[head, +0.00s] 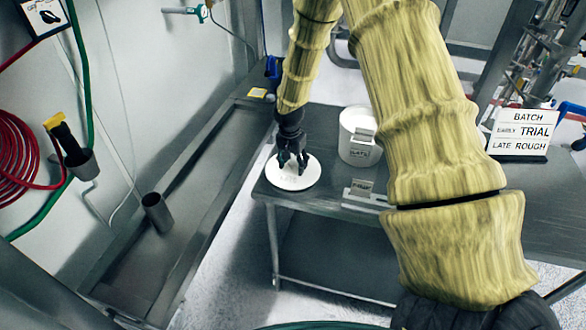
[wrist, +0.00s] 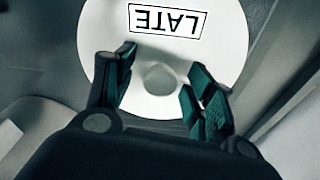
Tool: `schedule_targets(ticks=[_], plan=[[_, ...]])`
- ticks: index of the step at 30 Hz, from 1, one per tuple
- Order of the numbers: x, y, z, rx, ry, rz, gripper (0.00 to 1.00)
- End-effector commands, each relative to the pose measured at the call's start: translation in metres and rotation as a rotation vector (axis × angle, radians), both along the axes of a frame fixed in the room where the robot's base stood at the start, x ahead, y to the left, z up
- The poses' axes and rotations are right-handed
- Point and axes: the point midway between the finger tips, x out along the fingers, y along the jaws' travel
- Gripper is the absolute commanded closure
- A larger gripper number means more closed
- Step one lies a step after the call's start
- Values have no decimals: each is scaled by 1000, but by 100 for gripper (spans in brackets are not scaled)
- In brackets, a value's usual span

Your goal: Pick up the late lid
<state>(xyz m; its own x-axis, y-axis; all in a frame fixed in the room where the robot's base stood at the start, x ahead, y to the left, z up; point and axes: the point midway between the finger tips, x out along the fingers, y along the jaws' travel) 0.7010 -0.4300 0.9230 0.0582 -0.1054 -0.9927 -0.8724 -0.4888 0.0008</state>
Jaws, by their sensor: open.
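The late lid is a round white disc (head: 309,176) with a small knob or dimple at its centre, at the left end of the grey table in the head view. In the wrist view the lid (wrist: 225,50) carries a framed label reading LATE, seen upside down. My gripper (head: 292,167) is above the lid, pointing down. In the wrist view my gripper (wrist: 158,92) is open, with its fingers on either side of the round centre feature and nothing between them held. Whether the fingertips touch the lid cannot be told.
A white tub (head: 355,135) with a label stands on the grey table (head: 330,198), right of the lid. A small sign holder (head: 362,190) stands in front of it. A sign reading BATCH, EARLY TRIAL, LATE ROUGH (head: 521,133) stands farther right. A dark cup (head: 157,213) is at left.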

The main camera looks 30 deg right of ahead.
Motion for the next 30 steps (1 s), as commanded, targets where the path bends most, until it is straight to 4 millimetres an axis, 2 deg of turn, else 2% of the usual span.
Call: schedule_targets(ticks=[5,6,14,24,30], plan=[[0,0,0,0,0,0,46],[0,0,0,0,0,0,49],[0,0,0,0,0,0,97],[0,0,0,0,0,-1,97],[1,0,9,-1,-3,0,97]])
